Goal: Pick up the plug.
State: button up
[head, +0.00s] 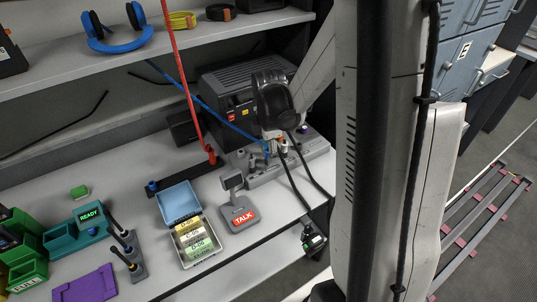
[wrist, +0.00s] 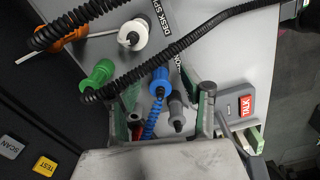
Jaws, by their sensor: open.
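Several plugs sit on a grey panel (head: 258,178) in front of the dark radio unit. The wrist view shows a blue plug (wrist: 160,78) with a coiled blue cord, a grey plug (wrist: 177,112), a green plug (wrist: 100,74), a white plug (wrist: 133,36) and an orange plug (wrist: 68,40). A small red-ended part (wrist: 138,120) shows near the left finger. My gripper (wrist: 163,98) is open above the panel, its fingers on either side of the blue and grey plugs. No grip on any plug shows. In the head view my gripper (head: 272,138) partly hides the plugs.
Black coiled cords (wrist: 185,50) cross the panel close to my fingers. A TALK unit (head: 239,214) stands just left and in front of the panel. A red post (head: 188,90) rises at left. The dark radio unit (head: 225,85) stands behind. A bin of cartridges (head: 197,240) lies further left.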

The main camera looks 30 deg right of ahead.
jog(key=shift+f, duration=0.15)
grip_shut()
dwell(0.4)
notch_tip(320, 180, up, 10)
jog(key=shift+r+p, duration=0.1)
jog(key=shift+p, duration=0.35)
dwell(0.4)
